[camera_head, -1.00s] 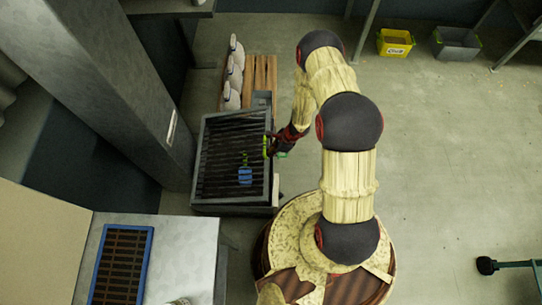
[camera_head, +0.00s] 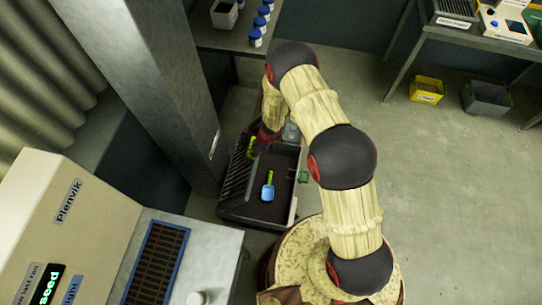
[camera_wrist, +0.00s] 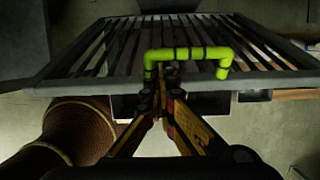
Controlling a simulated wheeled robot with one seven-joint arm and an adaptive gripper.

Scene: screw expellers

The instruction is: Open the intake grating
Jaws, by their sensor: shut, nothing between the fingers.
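The intake grating (camera_head: 236,172) is a dark barred frame, swung up along the left side of the intake box (camera_head: 262,216). It fills the upper wrist view (camera_wrist: 110,45), with its lime-green handle (camera_wrist: 190,53) along the near edge. The handle also shows in the head view (camera_head: 251,147). My gripper (camera_wrist: 163,72) is shut and empty, its fingertips at the handle's left part; I cannot tell whether they touch it. In the head view my gripper (camera_head: 261,142) is small and partly hidden by my arm. A blue scoop with a green grip (camera_head: 268,188) lies inside the box.
A grey pillar (camera_head: 150,80) stands close to the left of the box. A counter with a blue-framed rack (camera_head: 158,262) is at the lower left. A shelf with blue-capped jars (camera_head: 256,37) is behind. The floor to the right is open.

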